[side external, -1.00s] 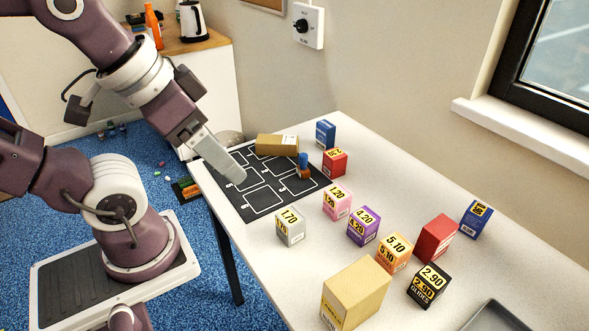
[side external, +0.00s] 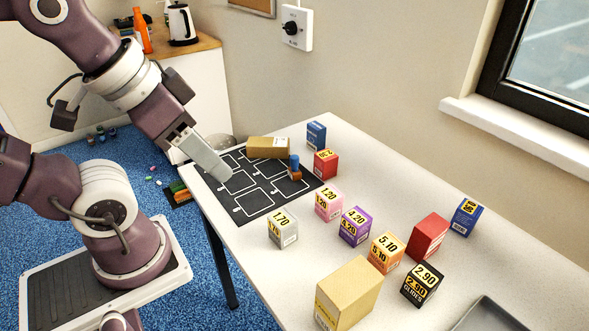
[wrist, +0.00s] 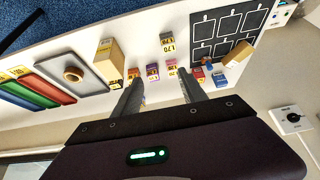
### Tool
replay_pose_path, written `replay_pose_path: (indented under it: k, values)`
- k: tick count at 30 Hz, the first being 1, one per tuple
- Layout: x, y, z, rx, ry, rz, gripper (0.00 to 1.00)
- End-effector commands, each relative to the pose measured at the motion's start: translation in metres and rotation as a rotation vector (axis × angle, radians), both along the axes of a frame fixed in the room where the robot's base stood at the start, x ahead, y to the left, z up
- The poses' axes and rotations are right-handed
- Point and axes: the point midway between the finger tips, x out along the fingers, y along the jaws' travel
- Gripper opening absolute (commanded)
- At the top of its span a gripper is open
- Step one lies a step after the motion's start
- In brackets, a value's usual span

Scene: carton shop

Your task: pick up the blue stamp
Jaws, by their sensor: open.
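The blue stamp (side external: 295,162) stands upright near the right edge of the black mat (side external: 243,207). It has a blue handle and an orange-brown base. In the wrist view the stamp (wrist: 206,60) is small, at the near edge of the mat (wrist: 217,38), close to the tan carton. My gripper (side external: 223,173) is above the left part of the mat, left of the stamp and apart from it. In the wrist view my gripper (wrist: 160,90) shows two separated fingers with nothing held between them.
A tan carton (side external: 268,147) lies behind the stamp; a red box (side external: 326,163) and a blue box (side external: 316,134) stand to its right. Several priced boxes, including a purple one (side external: 355,226), spread toward the front. A grey tray (side external: 490,318) lies at front right.

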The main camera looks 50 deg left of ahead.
Motion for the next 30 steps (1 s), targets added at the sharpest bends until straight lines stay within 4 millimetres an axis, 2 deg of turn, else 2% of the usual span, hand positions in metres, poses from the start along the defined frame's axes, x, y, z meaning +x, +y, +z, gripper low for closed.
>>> replay_pose_path:
  k: [2,6,11,15,18,21,23,25,27,30]
  values:
    - [0.001,0.000,0.011,0.000,-0.005,0.000,0.49]
    - [0.001,0.000,0.052,0.000,-0.008,0.000,0.49]
    - [0.076,0.061,0.076,0.146,-0.195,0.187,0.49]
    - [0.142,0.121,0.111,0.284,-0.404,0.288,0.49]
    - [0.192,0.162,0.139,0.373,-0.570,0.293,0.49]
    - [0.242,0.195,0.157,0.423,-0.724,0.215,0.49]
    - [0.267,0.208,0.158,0.413,-0.792,0.130,0.49]
    - [0.287,0.216,0.148,0.361,-0.837,0.016,0.49]
    - [0.295,0.220,0.128,0.277,-0.846,-0.094,0.49]
    - [0.291,0.221,0.095,0.120,-0.817,-0.226,0.49]
